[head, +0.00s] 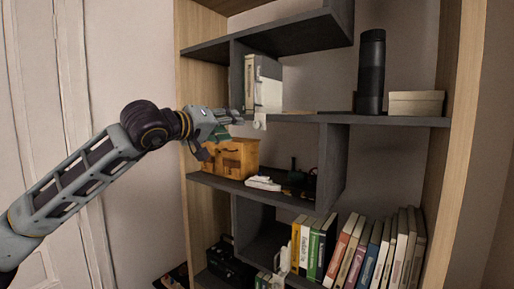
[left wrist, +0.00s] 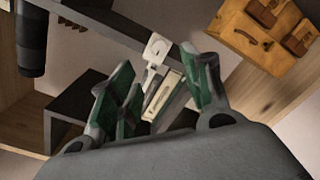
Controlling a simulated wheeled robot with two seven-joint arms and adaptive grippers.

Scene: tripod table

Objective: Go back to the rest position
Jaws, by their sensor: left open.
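My left arm comes in from the left in the head view. My left gripper (head: 221,136) is in front of the shelf unit, near the middle shelf's left end and overlapping the orange-brown case (head: 243,158) in the picture. In the left wrist view the left gripper (left wrist: 160,88) shows its green-padded fingers spread apart with nothing held between them. Beyond them are a small white object (left wrist: 157,48) and pale upright books (left wrist: 164,98). The orange-brown case also shows in the left wrist view (left wrist: 262,35), right of the fingers. My right gripper is not in view.
The dark shelf unit (head: 400,121) holds white binders (head: 268,88), a black cylinder (head: 371,72) and a beige box (head: 416,103). A white item (head: 263,183) lies on the shelf below, and several books (head: 370,250) stand lower right. Free space lies before the wall at left.

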